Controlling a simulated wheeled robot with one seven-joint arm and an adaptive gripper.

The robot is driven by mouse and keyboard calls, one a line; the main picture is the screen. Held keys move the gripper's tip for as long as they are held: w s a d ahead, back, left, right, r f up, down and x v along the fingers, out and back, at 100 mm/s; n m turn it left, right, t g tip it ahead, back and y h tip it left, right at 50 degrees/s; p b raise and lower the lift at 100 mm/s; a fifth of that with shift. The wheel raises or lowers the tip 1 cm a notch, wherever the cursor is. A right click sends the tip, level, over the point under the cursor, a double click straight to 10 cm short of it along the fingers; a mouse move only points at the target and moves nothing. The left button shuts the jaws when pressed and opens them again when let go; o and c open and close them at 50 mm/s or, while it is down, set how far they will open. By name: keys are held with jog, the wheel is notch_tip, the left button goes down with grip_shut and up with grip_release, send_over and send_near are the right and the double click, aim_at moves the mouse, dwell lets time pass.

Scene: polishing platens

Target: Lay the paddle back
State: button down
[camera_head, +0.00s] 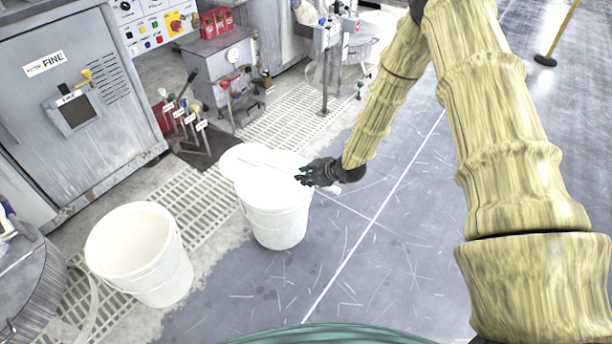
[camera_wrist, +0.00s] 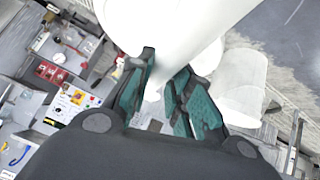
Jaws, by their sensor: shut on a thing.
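The white paddle (camera_head: 250,160) lies across or just above the mouth of a white bucket (camera_head: 280,222) in the head view. Its broad end reaches past the bucket's left rim. White on white, I cannot tell whether the paddle touches the rim. My gripper (camera_head: 306,175) is at the bucket's right rim, shut on the paddle's handle. In the wrist view the paddle (camera_wrist: 185,30) fills the top and narrows between the teal fingers of my gripper (camera_wrist: 168,82). The fingers hide part of the handle.
A second, empty white bucket (camera_head: 140,255) stands to the left on the floor grating (camera_head: 200,205). Labelled levers (camera_head: 190,125) and a grey cabinet (camera_head: 70,100) stand behind. A steel drum (camera_head: 30,285) is at the far left. The grey floor at right is mostly clear.

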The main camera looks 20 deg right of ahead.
notch_tip(320, 180, down, 9)
jog(key=b, duration=0.5)
jog(key=shift+b, duration=0.4)
jog(key=c, duration=1.2)
grip_release()
jog(key=shift+c, duration=0.2)
jog(key=v, duration=1.2)
